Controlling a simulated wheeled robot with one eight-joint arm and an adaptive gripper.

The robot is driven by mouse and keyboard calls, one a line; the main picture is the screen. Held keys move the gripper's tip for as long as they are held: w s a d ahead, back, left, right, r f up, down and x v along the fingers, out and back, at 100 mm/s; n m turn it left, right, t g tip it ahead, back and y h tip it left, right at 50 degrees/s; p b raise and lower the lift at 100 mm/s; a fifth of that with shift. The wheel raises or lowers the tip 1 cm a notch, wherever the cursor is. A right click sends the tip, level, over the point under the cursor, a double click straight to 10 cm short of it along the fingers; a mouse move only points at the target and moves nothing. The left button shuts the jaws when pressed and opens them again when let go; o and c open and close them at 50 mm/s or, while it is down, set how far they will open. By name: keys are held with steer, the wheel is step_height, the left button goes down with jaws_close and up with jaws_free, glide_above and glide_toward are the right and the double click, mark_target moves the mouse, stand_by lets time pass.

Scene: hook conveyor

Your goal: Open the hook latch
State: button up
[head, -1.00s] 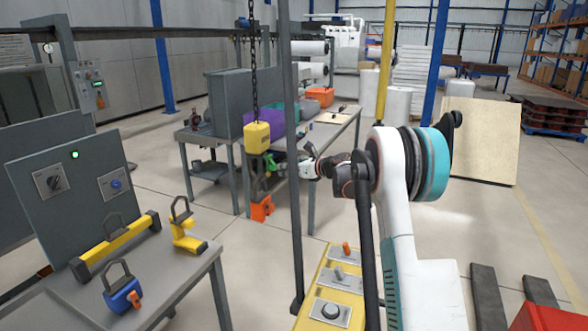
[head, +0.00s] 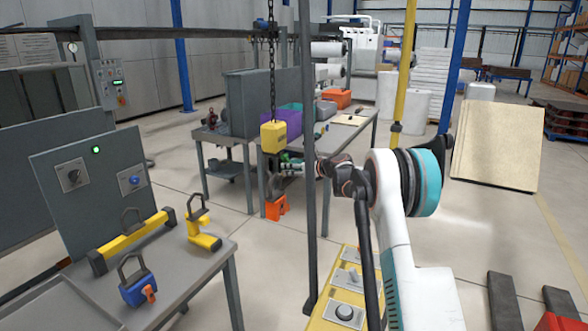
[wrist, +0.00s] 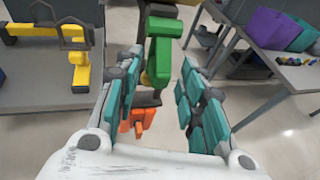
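A yellow hook block (head: 273,137) hangs on a chain in the head view. Below it are a dark hook, a small green part and an orange piece (head: 276,207) at the bottom. In the wrist view the green part (wrist: 161,48), which looks like the latch, stands between my fingers. The orange piece (wrist: 138,120) shows lower, with part of the dark hook beside it. My gripper (wrist: 161,68) is open, with a teal-padded finger on each side of the green part. A gap shows at the right finger; contact at the left finger cannot be told.
A grey table (head: 205,268) with yellow and blue hook-like parts is at the left. A workbench (head: 352,130) with bins stands behind the hook.

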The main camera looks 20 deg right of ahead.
steer(key=shift+c, duration=0.3)
steer(key=c, duration=0.7)
steer(key=shift+s+d+r+g+h+p, duration=0.2)
steer(key=shift+r+g+p, duration=0.15)
steer(key=shift+p, duration=0.25)
steer(key=shift+s+d+r+g+h+p, duration=0.1)
steer(key=shift+r+g+h+p, duration=0.1)
steer(key=shift+r+g+p, duration=0.3)
steer(key=shift+s+d+g+p, duration=0.15)
steer(key=shift+g+p, duration=0.1)
steer(key=shift+p, duration=0.3)
steer(key=shift+r, duration=0.1)
steer(key=shift+s+d+r+n+g+h+p, duration=0.1)
steer(key=shift+s+r+n+g+h+p, duration=0.1)
steer(key=shift+r+g+h+p, duration=0.4)
steer(key=shift+s+d+r+n+g+h+p, duration=0.1)
steer(key=shift+r+n+g+h+p, duration=0.2)
steer(key=shift+p, duration=0.5)
steer(key=shift+r+p, duration=0.25)
steer(key=shift+p, duration=0.1)
steer(key=shift+s+d, duration=0.1)
